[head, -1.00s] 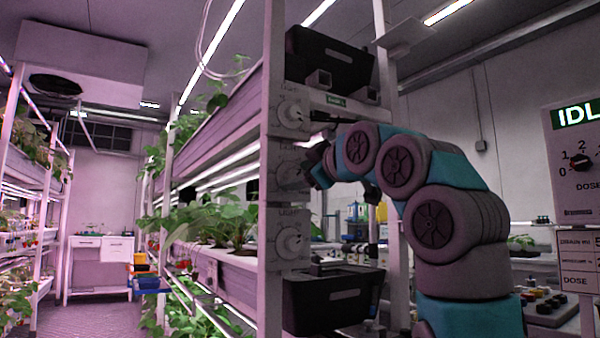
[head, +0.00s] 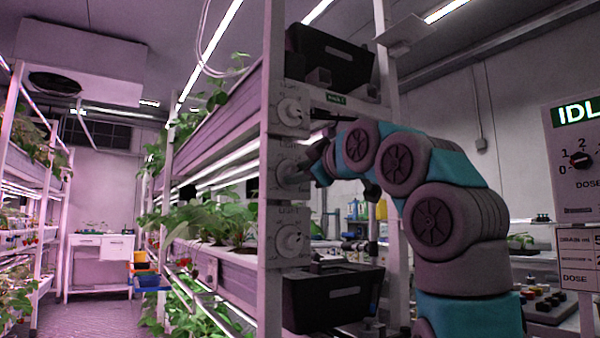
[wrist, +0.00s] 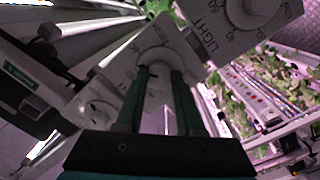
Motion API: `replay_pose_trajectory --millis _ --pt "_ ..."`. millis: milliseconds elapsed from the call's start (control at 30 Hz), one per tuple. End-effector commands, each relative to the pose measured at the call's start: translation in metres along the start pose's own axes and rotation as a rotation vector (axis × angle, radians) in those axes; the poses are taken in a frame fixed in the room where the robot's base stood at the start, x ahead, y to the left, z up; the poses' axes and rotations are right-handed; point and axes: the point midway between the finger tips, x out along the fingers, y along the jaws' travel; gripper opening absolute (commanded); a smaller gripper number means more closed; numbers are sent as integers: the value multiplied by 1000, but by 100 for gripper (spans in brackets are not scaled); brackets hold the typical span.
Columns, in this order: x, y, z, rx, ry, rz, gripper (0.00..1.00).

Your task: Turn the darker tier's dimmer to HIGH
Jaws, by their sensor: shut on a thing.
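Three white dimmer boxes marked LIGHT are stacked on the rack's end post in the head view: the top dimmer (head: 290,112), the middle dimmer (head: 288,172) and the bottom dimmer (head: 291,240). My gripper (head: 310,172) is at the middle dimmer. In the wrist view my gripper (wrist: 160,85) is shut on the middle dimmer's knob (wrist: 157,62), its green fingers on either side. The fingers hide much of the knob and its scale, so its setting cannot be read. Another dimmer knob (wrist: 250,12) is at the top right of the wrist view.
Black bins (head: 330,300) hang on the rack below and above the dimmers. Strawberry plants (head: 230,215) fill the tiers at left. An aisle (head: 100,310) is open on the left. A dose panel (head: 575,160) stands at right.

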Motion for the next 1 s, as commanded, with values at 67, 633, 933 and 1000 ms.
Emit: replay_pose_trajectory --millis 67,633,933,1000 --pt "0 0 0 1 0 -1 0" --pt "0 -2 1 256 -8 -9 0" --pt "0 0 0 352 -8 -9 0" --pt "0 0 0 363 -8 -9 0"
